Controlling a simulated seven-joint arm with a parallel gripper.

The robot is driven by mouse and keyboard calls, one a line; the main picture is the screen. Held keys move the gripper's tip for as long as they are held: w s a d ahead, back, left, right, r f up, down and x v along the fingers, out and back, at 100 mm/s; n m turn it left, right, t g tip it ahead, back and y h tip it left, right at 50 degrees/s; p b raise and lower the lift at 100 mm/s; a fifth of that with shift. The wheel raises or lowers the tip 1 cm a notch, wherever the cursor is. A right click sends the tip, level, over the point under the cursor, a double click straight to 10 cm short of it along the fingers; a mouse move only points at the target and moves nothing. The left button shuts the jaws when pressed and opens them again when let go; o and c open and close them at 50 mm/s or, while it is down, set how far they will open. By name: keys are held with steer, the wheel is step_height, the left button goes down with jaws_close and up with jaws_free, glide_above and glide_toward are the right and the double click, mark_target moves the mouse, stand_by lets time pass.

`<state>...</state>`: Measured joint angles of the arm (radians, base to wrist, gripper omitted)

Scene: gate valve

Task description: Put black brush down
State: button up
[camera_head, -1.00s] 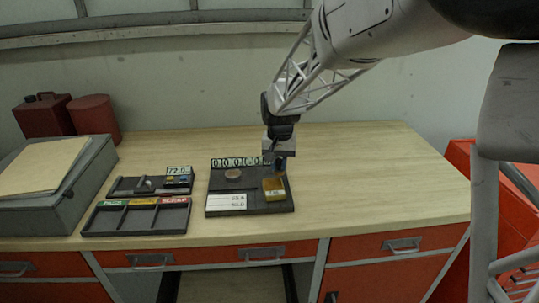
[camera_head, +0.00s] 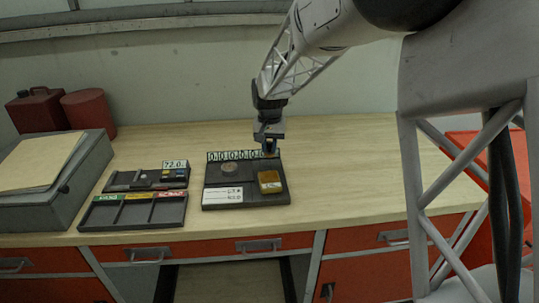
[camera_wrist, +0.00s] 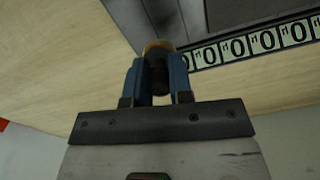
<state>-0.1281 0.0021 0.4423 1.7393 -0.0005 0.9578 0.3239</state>
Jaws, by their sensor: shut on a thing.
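My gripper (camera_head: 270,150) is low over the back right edge of the dark counter board (camera_head: 215,172), by the end of its row of digits. In the wrist view its two blue fingers (camera_wrist: 159,75) are shut on a dark, round-ended piece with an orange-brown rim, apparently the black brush (camera_wrist: 158,72). Its far end overlaps the board's edge in that view. I cannot tell whether it touches the board or table. In the head view the held piece is almost wholly hidden by the gripper.
The board carries a yellow block (camera_head: 269,182), a round disc (camera_head: 229,167) and a white label (camera_head: 222,196). Left of it are a three-compartment tray (camera_head: 133,213) and a scale reading 72.0 (camera_head: 150,179). A grey case (camera_head: 65,190) stands far left. The table's right side is clear.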

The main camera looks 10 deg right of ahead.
mark_target(270, 148)
steer(key=shift+f, duration=1.75)
steer(key=shift+f, duration=0.1)
steer(key=o, duration=0.8)
step_height(270, 148, up, 12)
steer(key=shift+f, duration=0.2)
steer(key=shift+r, duration=0.3)
